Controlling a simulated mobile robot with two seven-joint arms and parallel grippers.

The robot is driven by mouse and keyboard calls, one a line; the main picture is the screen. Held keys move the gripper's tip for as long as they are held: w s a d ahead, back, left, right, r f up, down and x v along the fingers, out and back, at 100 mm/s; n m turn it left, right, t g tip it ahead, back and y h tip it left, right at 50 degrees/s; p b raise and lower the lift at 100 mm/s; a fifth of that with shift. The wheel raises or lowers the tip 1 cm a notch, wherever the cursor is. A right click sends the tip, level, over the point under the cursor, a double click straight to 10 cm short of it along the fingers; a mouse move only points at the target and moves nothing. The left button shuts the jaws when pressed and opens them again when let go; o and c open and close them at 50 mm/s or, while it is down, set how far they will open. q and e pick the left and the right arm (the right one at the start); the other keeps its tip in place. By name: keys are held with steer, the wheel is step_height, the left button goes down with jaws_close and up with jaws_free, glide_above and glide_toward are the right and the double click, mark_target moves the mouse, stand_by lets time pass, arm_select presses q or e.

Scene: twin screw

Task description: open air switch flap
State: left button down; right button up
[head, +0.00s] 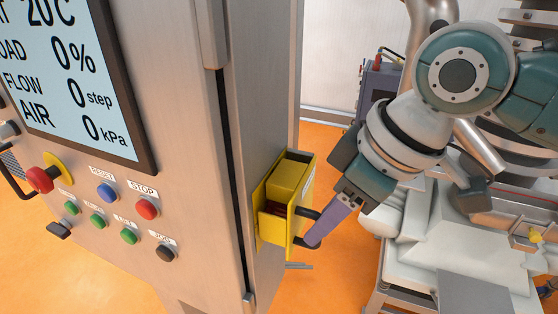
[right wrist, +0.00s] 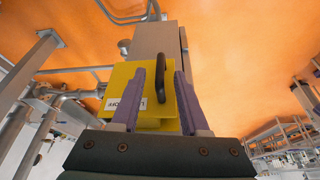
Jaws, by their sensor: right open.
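The yellow air switch box (head: 288,180) is fixed to the side of the steel cabinet. Its yellow flap, with a label in the right wrist view (right wrist: 122,103), carries a dark loop handle (right wrist: 161,72). A dark reddish gap shows in the box in the head view; I cannot tell whether the flap is ajar. My right gripper (head: 310,234), with purple fingers, is at the handle. In the right wrist view its open fingers (right wrist: 170,75) stand either side of the handle; contact is unclear. My left gripper is out of view.
The cabinet front (head: 190,195) carries a screen (head: 75,75) and several coloured buttons, with a red knob (head: 40,179) at left. White machinery (head: 420,240) stands at right. Orange floor (head: 335,150) shows between it and the cabinet. Pipes and a metal frame (right wrist: 35,75) lie left in the wrist view.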

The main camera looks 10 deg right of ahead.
steer(key=shift+x, duration=1.5)
jaws_close()
stand_by(0.4)
